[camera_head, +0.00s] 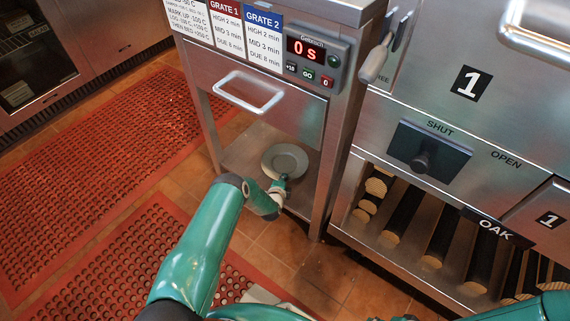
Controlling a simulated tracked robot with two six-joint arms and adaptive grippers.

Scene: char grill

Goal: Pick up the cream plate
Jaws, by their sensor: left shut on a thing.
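The cream plate (284,158) looks pale grey in the shade. It is on the lower shelf (240,150) of the steel stand, under the drawer, near the shelf's front right. My left gripper (284,180) reaches in from the front and is shut on the plate's near rim. The gripper hides part of that rim. I cannot tell whether the plate is lifted off the shelf. My right arm shows at the bottom right corner; its gripper is out of view.
The stand's drawer handle (248,92) juts out above the plate, and a front leg (327,180) stands just right of it. The grill with its damper knob (423,163) and log store (440,240) is at right. Red mats (110,160) cover the floor at left.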

